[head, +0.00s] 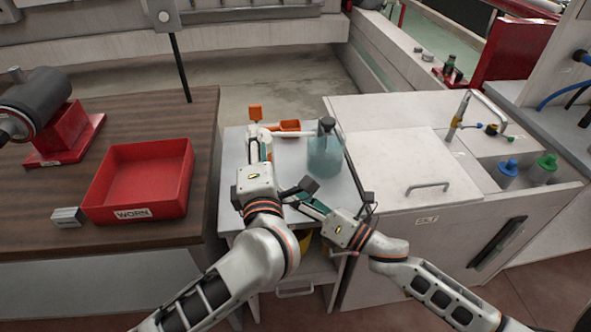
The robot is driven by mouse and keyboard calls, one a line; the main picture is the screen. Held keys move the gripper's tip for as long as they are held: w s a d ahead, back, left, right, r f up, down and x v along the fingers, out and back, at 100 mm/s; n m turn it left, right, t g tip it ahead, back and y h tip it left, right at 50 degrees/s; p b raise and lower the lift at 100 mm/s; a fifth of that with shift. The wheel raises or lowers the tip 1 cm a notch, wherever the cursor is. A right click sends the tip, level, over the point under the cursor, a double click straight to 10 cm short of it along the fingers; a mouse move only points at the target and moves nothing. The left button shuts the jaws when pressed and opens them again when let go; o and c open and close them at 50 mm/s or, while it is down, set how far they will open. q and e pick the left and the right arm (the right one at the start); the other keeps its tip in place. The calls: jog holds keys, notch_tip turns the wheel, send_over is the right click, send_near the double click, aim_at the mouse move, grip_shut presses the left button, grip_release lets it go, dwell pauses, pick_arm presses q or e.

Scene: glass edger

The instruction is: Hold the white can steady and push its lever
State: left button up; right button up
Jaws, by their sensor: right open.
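I cannot clearly make out a white can. A small white shape (251,139) with orange trim shows at the left of the small table, at my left gripper's fingers; I cannot tell whether it is the can. An orange flat piece (255,112) stands just behind it; I cannot tell whether it is the lever. My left gripper (262,144) points away from me over the table; whether it grips anything is hidden. My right gripper (297,203) is open, lower, near the table's front edge, pointing left beneath my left wrist.
A translucent blue-green jug (325,158) with a dark top stands on the small table (300,165). A red WORN bin (140,175) is on the left bench. A white cabinet (400,150) with a sink stands right.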

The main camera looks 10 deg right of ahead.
jog(key=w+n, duration=0.2)
jog(key=w+d+n+h, duration=0.1)
jog(key=w+n, duration=0.4)
jog(key=n, duration=0.1)
jog(key=shift+w+d+f, duration=0.1)
jog(key=shift+w+d, duration=0.05)
jog(key=shift+d, duration=0.15)
jog(key=shift+w+n, duration=0.4)
jog(key=shift+w, duration=0.2)
jog(key=x, duration=1.1)
jog(key=shift+w+a+f, duration=0.1)
jog(key=shift+a+f, duration=0.1)
jog(key=shift+f, duration=0.05)
jog(key=c, duration=1.5)
jog(key=o, duration=0.3)
